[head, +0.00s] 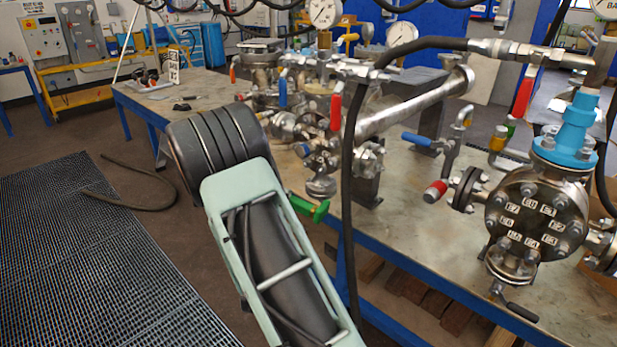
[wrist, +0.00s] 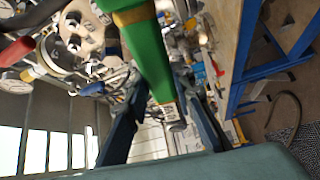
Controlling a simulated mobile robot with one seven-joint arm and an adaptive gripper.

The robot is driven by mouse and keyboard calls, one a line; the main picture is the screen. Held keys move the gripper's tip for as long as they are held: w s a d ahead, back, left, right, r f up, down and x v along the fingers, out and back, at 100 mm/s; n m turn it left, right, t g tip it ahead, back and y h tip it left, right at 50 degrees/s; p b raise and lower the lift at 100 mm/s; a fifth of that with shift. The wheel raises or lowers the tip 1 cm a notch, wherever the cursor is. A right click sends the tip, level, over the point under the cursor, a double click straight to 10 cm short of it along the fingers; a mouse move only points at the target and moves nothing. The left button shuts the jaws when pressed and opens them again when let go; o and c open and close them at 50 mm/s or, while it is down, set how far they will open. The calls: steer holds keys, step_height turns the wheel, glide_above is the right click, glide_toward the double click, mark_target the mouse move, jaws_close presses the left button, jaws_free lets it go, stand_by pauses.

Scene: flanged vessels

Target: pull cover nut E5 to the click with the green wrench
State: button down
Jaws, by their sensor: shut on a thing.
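The green wrench (head: 310,208) sticks out past the right side of my arm in the head view, to the left of the pipework. In the wrist view its green handle (wrist: 150,55) runs down from the top edge between the two dark fingers of my gripper (wrist: 162,85), which is shut on it. The round flanged cover (head: 533,222) with its ring of nuts and small white labels faces forward at the right of the head view. The labels are too small to tell which nut is E5. The wrench stands well apart from this cover. My arm hides the gripper in the head view.
A black hose (head: 349,190) hangs down between my arm and the labelled vessel. Valves with red and blue handles (head: 418,139) and a slanting pipe (head: 415,103) crowd the bench (head: 420,225). Gauges stand above them. Open floor and grating (head: 95,255) lie to the left.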

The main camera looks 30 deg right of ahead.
mark_target(309, 203)
steer(key=s+d+g+h+p, duration=0.1)
steer(key=d+r+g+p, duration=0.1)
steer(key=s+d+r+m+g+h+p, duration=0.1)
steer(key=d, duration=0.1)
steer(key=shift+s+r+h, duration=0.25)
steer(key=shift+s+h, duration=0.05)
steer(key=shift+s+d+g+h+p, duration=0.4)
steer(key=shift+s+d+g+p, duration=0.1)
steer(key=shift+d+p, duration=0.1)
steer(key=shift+w+d+f, duration=0.1)
steer(key=shift+w+d, duration=0.15)
steer(key=shift+d, duration=0.4)
steer(key=shift+w+d+r, duration=0.1)
steer(key=shift+w+d, duration=0.15)
steer(key=shift+d, duration=0.4)
steer(key=shift+w+d+f, duration=0.1)
steer(key=shift+w+d, duration=0.15)
steer(key=shift+d, duration=0.65)
steer(key=shift+w+d+b, duration=0.2)
steer(key=shift+d, duration=0.3)
steer(key=shift+w+d+b, duration=0.15)
steer(key=shift+w+d, duration=0.05)
steer(key=shift+d, duration=0.3)
